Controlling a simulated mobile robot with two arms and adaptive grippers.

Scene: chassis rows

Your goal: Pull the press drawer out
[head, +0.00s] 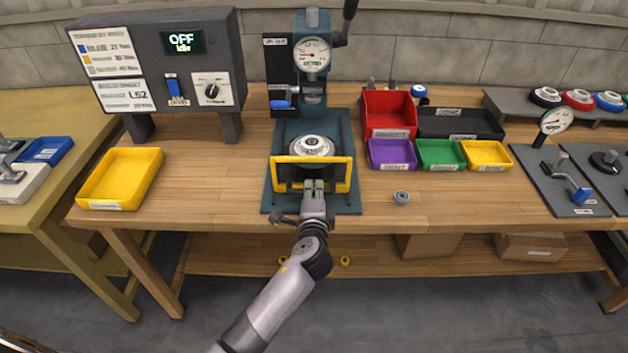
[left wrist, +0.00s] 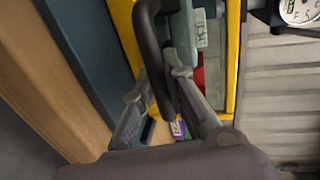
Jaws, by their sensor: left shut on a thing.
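The press (head: 313,60) stands at the middle back of the bench, with a round dial gauge and a lever on top. The press drawer (head: 345,173) shows a yellow frame at its front, over a dark blue-grey base plate. A round metal part (head: 312,146) sits just behind the frame. My left gripper (head: 314,185) is at the middle of the frame's front edge. In the left wrist view its fingers (left wrist: 158,88) are on either side of a dark curved handle (left wrist: 150,45), shut on it. The yellow frame (left wrist: 232,60) is right behind. My right gripper is not in view.
A control box (head: 158,62) reading OFF stands at the left, above a yellow tray (head: 92,200). Red, purple, green and yellow bins (head: 440,168) stand right of the press. A small grey part (head: 401,197) lies before them. The bench front beside the plate is mostly clear.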

